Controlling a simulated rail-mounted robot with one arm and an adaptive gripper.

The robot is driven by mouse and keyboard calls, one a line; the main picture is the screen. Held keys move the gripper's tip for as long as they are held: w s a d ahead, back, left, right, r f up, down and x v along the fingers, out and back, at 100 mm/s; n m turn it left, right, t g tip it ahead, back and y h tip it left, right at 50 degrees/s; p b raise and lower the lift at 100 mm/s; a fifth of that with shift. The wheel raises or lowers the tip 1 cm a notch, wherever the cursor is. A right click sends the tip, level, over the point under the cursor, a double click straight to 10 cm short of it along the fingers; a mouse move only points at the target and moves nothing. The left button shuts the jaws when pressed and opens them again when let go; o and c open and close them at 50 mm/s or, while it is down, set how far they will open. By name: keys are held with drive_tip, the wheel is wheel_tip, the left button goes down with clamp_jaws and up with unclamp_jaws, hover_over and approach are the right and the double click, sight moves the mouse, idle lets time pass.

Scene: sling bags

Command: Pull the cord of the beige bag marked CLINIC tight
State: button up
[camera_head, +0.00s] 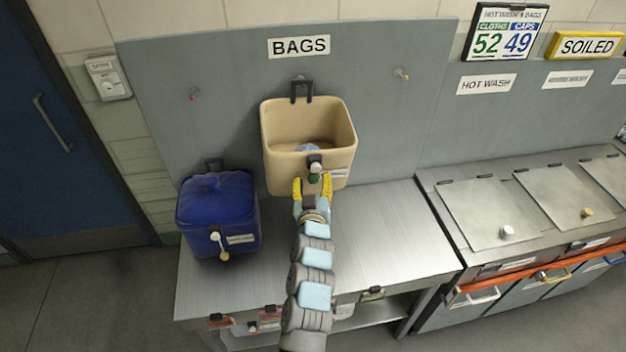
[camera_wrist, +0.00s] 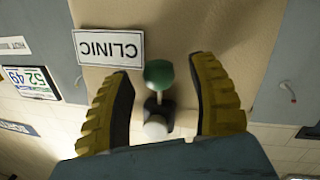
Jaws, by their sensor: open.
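The beige bag (camera_head: 283,167) hangs open-topped from a dark hook on the grey back panel, with something bluish low inside it. Its CLINIC label (camera_wrist: 108,48) appears upside down in the wrist view. My gripper (camera_head: 313,183) has yellow fingers and is open at the bag's front. In the wrist view its fingers (camera_wrist: 165,100) stand on either side of the knobs, with gaps on both sides. The cord itself is hard to make out.
Lidded hot-wash bins (camera_head: 490,215) stand at the right. The bench right of my arm is clear. Two empty pegs (camera_head: 402,73) flank the beige bag.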

sight(311, 187)
drive_tip(key=shift+w, duration=0.1)
clamp_jaws()
idle(0.4)
drive_tip(key=f+b, duration=0.1)
drive_tip(key=f, duration=0.1)
drive_tip(key=f+b, duration=0.1)
drive_tip(key=f, duration=0.1)
drive_tip(key=f+b, duration=0.2)
drive_tip(key=shift+w+a+f, duration=0.25)
drive_tip(key=shift+w+f, duration=0.1)
drive_tip(key=shift+f, duration=0.05)
drive_tip(key=shift+r, duration=0.1)
unclamp_jaws()
drive_tip(key=shift+w+r, duration=0.1)
drive_tip(key=shift+w, duration=0.05)
